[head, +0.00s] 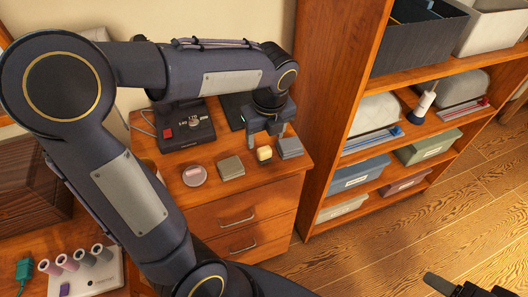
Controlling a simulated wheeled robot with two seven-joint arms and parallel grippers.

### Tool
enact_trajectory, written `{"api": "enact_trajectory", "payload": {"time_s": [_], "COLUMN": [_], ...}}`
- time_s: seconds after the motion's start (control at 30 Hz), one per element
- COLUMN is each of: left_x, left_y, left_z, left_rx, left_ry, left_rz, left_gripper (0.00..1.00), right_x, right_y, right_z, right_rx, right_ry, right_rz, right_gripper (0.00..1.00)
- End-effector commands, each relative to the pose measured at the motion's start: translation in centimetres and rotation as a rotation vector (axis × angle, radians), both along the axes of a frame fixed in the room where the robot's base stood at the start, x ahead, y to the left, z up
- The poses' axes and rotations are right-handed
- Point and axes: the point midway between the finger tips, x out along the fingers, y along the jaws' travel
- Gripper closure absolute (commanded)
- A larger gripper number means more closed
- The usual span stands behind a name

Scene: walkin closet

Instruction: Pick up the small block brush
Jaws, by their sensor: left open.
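A small block with a pale yellow top and darker lower part (264,153), which looks like the block brush, sits near the front edge of the wooden drawer unit's top. My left gripper (266,137) points down just above and behind it in the head view. Its two fingers are apart with nothing seen between them. I cannot tell the exact height gap. Part of my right gripper (442,284) shows at the bottom right edge, cut off by the frame, over the floor.
A grey-green block (231,167) and a round tin (194,175) lie left of the brush; a grey block (290,148) lies close on its right. A dark device with a red button (185,128) stands behind. A shelf unit (313,165) with boxes rises at the right.

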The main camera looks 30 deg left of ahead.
Motion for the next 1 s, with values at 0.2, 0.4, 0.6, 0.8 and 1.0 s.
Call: {"api": "enact_trajectory", "payload": {"time_s": [0.2, 0.4, 0.6, 0.8, 1.0], "left_x": [0.2, 0.3, 0.5, 0.5, 0.5], "left_y": [0.2, 0.5, 0.7, 0.7, 0.7], "left_z": [-2.4, -5.3, -7.4, -7.5, -7.5], "left_rx": [0.005, 0.005, 0.003, 0.003, 0.003], "left_ry": [0.007, 0.008, 0.004, 0.003, 0.002], "left_rz": [-0.017, -0.017, -0.014, -0.014, -0.014], "left_gripper": [0.40, 0.40, 0.40, 0.40, 0.61], "right_x": [0.0, 0.0, 0.0, 0.0, 0.0], "right_y": [0.0, 0.0, 0.0, 0.0, 0.0], "right_z": [-0.1, 0.1, 0.0, 0.0, 0.0], "right_rx": [0.000, 0.000, 0.000, 0.000, 0.000], "right_ry": [0.000, 0.000, 0.000, 0.000, 0.000], "right_rz": [0.000, 0.000, 0.000, 0.000, 0.000], "right_gripper": [0.35, 0.35, 0.35, 0.35, 0.35]}}
